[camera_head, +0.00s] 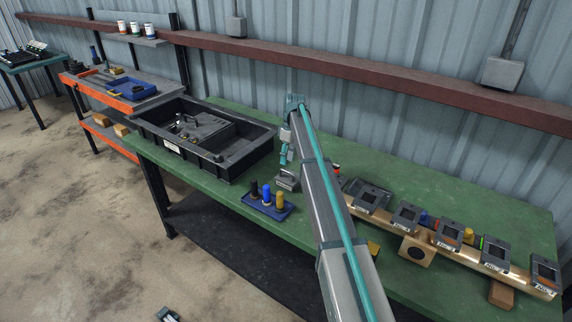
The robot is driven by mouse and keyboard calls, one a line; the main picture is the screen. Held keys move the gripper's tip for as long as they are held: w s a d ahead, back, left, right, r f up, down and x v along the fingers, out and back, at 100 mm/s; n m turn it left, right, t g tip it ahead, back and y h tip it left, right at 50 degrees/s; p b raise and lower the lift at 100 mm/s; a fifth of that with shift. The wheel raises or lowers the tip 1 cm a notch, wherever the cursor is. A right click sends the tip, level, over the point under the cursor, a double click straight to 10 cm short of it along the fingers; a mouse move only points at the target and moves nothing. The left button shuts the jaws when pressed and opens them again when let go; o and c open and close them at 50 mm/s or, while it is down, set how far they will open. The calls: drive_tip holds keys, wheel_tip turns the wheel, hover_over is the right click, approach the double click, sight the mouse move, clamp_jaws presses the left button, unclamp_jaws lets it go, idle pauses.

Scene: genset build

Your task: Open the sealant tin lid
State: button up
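My gripper (285,157) hangs from the end of my arm near the middle of the view, pointing down over the green bench. It is small and partly merged with the wrist, so its finger opening does not show clearly. A small grey metal object (287,181) with a raised top sits on the bench just below it. I cannot tell whether this is the sealant tin or whether the gripper touches it. No lid can be made out clearly. My arm hides part of the bench behind it.
A black tray (163,141) with parts stands left on the green bench (232,198). A blue holder (266,207) carries black, blue and yellow pieces near the front edge. A brass-coloured rail (470,254) with several grey frames lies right. Small white containers (135,29) stand on a far shelf.

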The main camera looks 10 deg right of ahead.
sight(289, 173)
drive_tip(key=shift+s+a+f+p, duration=0.15)
drive_tip(key=shift+f+p, duration=0.15)
drive_tip(key=shift+f, duration=0.75)
drive_tip(key=shift+s+a+f+p, duration=0.15)
drive_tip(key=shift+f+p, duration=0.1)
drive_tip(key=shift+f, duration=0.75)
clamp_jaws()
